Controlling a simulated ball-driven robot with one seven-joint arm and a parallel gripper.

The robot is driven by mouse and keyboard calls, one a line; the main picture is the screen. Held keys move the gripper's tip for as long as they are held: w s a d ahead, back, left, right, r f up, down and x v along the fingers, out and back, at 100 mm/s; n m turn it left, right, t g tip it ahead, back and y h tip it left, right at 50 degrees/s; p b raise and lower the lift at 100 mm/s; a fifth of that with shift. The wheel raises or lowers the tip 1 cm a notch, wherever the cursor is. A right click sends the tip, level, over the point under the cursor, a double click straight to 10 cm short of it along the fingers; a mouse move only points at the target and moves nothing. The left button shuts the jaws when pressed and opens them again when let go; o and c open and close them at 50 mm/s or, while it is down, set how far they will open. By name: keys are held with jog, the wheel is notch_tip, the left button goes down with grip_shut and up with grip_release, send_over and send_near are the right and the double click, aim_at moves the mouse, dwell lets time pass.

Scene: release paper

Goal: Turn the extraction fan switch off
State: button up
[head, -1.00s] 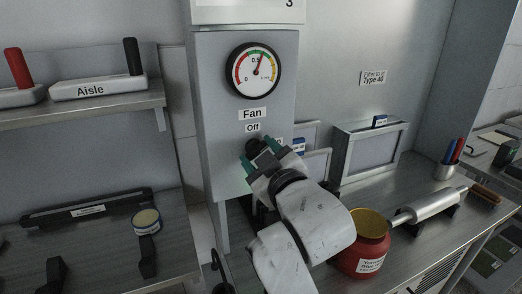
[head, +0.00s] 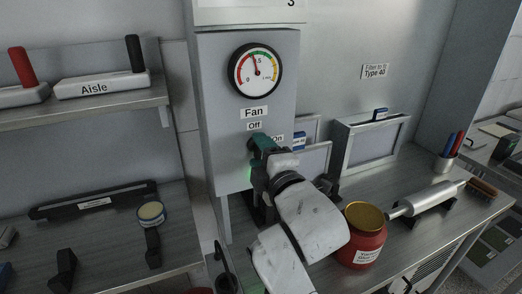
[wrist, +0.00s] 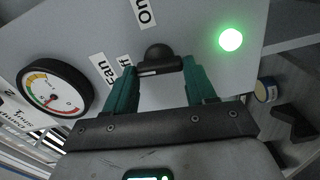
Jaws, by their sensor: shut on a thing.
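The fan switch (wrist: 160,58) is a black knob with a white mark, on the grey panel (wrist: 200,30). My gripper (wrist: 160,78) has its two green fingers on either side of the knob and is shut on it. In the head view my gripper (head: 262,143) is against the panel (head: 222,120), below the Fan label (head: 254,112), and hides most of the knob. The Off label (head: 254,125) is above it and the On label (head: 278,138) to its right. In the wrist view a finger partly covers the Off label (wrist: 125,62). A green lamp (wrist: 231,39) is lit.
A round gauge (head: 255,69) sits above the switch, its needle left of top. A red jar (head: 363,236), a framed filter (head: 370,142) and a metal roller (head: 428,200) are on the right bench. A shelf (head: 110,104) is at left.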

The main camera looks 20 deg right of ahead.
jog(key=shift+f+n, duration=0.1)
jog(key=shift+n, duration=0.5)
jog(key=o, duration=1)
jog(key=shift+o, duration=0.2)
jog(key=s+b, duration=0.2)
jog(key=s, duration=0.8)
jog(key=shift+s, duration=0.4)
